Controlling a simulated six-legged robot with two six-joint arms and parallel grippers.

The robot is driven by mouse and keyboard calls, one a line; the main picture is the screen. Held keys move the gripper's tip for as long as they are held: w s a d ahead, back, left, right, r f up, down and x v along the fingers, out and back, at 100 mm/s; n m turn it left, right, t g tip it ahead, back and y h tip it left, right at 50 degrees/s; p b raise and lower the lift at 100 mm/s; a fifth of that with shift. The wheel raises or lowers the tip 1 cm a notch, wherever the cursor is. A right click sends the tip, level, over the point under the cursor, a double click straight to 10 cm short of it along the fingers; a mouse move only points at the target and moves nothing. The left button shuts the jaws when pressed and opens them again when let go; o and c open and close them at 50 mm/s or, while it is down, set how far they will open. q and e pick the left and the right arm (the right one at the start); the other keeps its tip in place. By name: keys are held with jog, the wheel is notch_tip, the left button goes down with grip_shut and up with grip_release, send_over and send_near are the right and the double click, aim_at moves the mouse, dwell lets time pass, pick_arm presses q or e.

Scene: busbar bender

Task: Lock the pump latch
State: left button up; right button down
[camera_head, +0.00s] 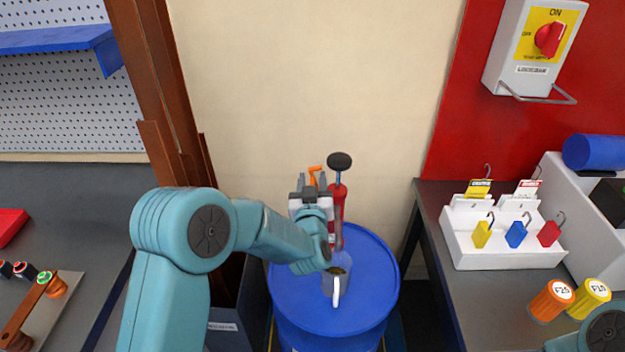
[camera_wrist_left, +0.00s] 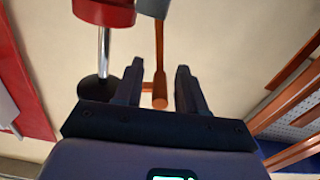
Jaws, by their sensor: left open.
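A hand pump with a red body (camera_head: 338,205) and a black knob (camera_head: 340,161) stands on the blue drum (camera_head: 352,315). An orange latch (camera_head: 315,172) shows just left of the pump. My left gripper (camera_head: 309,184) is at the latch, with its arm covering part of the pump's lower end. In the left wrist view, the orange latch (camera_wrist_left: 159,85) is between the two open fingers (camera_wrist_left: 160,75), with a gap visible on each side. The red pump body (camera_wrist_left: 103,12) and its metal rod are at upper left there. My right gripper is outside the views.
A grey table on the right holds a white rack (camera_head: 490,240) of coloured padlocks and orange and yellow cylinders. A switch box (camera_head: 535,45) hangs on the red panel. Brown bars (camera_head: 150,90) stand left of the drum. A grey bench is at far left.

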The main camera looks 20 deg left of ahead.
pick_arm(q)
jog(key=shift+w, duration=0.1)
grip_shut()
jog(key=shift+w+d+f+m+b, duration=0.1)
jog(key=shift+d+m+b, duration=0.35)
jog(key=shift+m+b, duration=0.35)
jog(key=shift+w+d+r+m, duration=0.2)
jog(key=shift+d+m, duration=0.3)
jog(key=shift+m, duration=0.5)
grip_release()
